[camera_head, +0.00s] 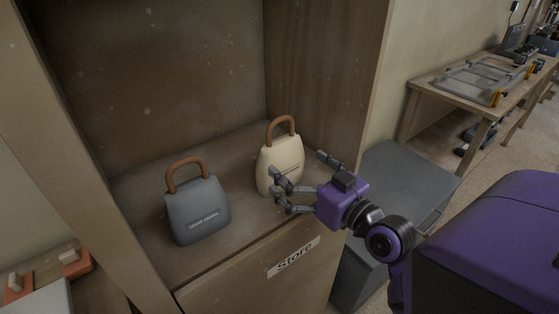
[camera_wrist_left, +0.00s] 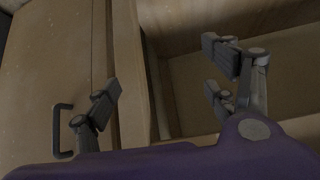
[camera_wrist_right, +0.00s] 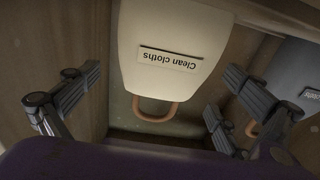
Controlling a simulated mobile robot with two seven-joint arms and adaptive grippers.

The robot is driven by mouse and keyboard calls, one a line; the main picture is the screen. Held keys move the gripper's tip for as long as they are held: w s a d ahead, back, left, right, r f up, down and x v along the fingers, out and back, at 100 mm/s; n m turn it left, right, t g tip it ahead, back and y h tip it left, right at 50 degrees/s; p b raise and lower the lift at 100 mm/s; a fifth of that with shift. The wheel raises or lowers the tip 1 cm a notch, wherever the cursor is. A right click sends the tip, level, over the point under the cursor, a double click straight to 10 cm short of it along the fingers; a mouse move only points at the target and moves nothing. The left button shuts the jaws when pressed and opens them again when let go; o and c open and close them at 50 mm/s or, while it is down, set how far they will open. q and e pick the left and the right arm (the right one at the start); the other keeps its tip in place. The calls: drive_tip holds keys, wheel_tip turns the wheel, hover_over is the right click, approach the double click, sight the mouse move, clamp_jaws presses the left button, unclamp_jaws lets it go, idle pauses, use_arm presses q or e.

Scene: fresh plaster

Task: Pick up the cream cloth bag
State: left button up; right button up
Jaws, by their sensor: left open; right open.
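The cream cloth bag (camera_head: 281,160) with a brown loop handle stands upright on the cabinet shelf, near its right wall. In the right wrist view the bag (camera_wrist_right: 170,50), labelled "Clean cloths", shows upside down between the fingers. My right gripper (camera_head: 300,180) is open at the bag's front right, its fingers pointing at it; the right wrist view also shows the open right gripper (camera_wrist_right: 150,100). I cannot tell whether a finger touches the bag. My left gripper (camera_wrist_left: 165,85) is open and empty in the left wrist view, and it does not show in the head view.
A grey bag (camera_head: 198,210) with a brown handle stands left of the cream one on the same shelf (camera_head: 240,228). A "Store" label is on the front below. A grey bin (camera_head: 390,185) stands right of the cabinet. A workbench (camera_head: 430,86) is further back.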

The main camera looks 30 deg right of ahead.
sight(289, 161)
drive_tip(key=w, duration=0.1)
drive_tip(key=w+p, duration=0.1)
drive_tip(key=w, duration=0.1)
drive_tip(key=w+a, duration=0.1)
drive_tip(key=w, duration=0.1)
drive_tip(key=shift+r, duration=0.35)
drive_tip(key=shift+w+f, duration=0.1)
drive_tip(key=shift+w, duration=0.05)
drive_tip(key=shift+c, duration=0.5)
drive_tip(key=c, duration=1.1)
